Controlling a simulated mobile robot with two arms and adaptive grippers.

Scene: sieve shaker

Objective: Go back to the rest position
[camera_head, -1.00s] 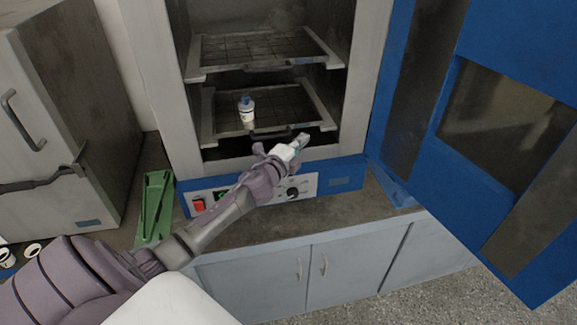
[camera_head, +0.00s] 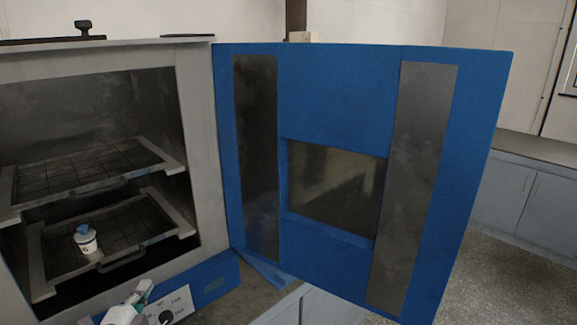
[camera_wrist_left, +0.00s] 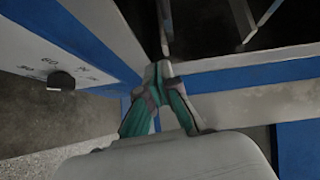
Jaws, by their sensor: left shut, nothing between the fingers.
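My left gripper (camera_head: 140,294) shows at the bottom left of the head view, in front of the oven's control panel. In the left wrist view its fingers (camera_wrist_left: 162,78) are together with nothing between them. A white bottle with a blue cap (camera_head: 85,240) stands upright on the oven's lower rack (camera_head: 140,228), apart from the gripper. My right gripper is not in view.
The oven (camera_head: 206,150) stands open, with an upper rack (camera_head: 90,168) above the lower one. Its large blue door (camera_head: 330,110) is swung out to the right. A knob (camera_head: 167,317) is close to my left gripper. Grey cabinets (camera_head: 530,200) stand far right.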

